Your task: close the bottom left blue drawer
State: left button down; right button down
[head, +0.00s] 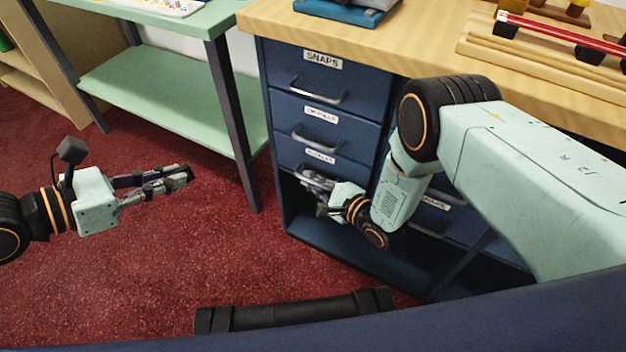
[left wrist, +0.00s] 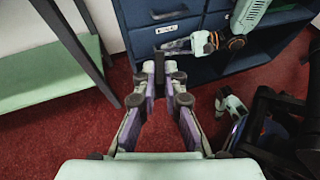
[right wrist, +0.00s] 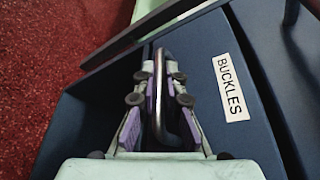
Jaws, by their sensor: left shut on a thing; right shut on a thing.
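The bottom left blue drawer (right wrist: 216,60) carries a BUCKLES label and is the lowest of three stacked in the left column. In the head view its front (head: 290,154) looks flush, or nearly so, with the drawers above; a small gap cannot be ruled out. My right gripper (head: 312,180) is shut on its metal handle (right wrist: 165,85), which runs between the fingers in the right wrist view. The gripper hides the handle in the head view. My left gripper (head: 188,173) is out over the carpet, apart from the cabinet, shut on a small dark thing (left wrist: 160,71) at its fingertips.
The SNAPS drawer (head: 325,88) and another drawer (head: 322,126) above look shut. Below is an open dark compartment (head: 345,240). A green shelf table (head: 165,108) stands left of the cabinet. Red carpet (head: 150,270) is free in front. The wooden counter (head: 420,45) bears various items.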

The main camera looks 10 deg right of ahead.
jog(key=shift+w+d, duration=0.2)
jog(key=shift+d, duration=0.05)
jog(key=c, duration=1.7)
grip_release()
pick_arm(q)
jog(key=shift+d, duration=0.1)
pick_arm(e)
jog(key=shift+s, duration=0.15)
jog(key=v, duration=0.7)
jog(key=shift+s+d, duration=0.1)
jog(key=shift+s, duration=0.05)
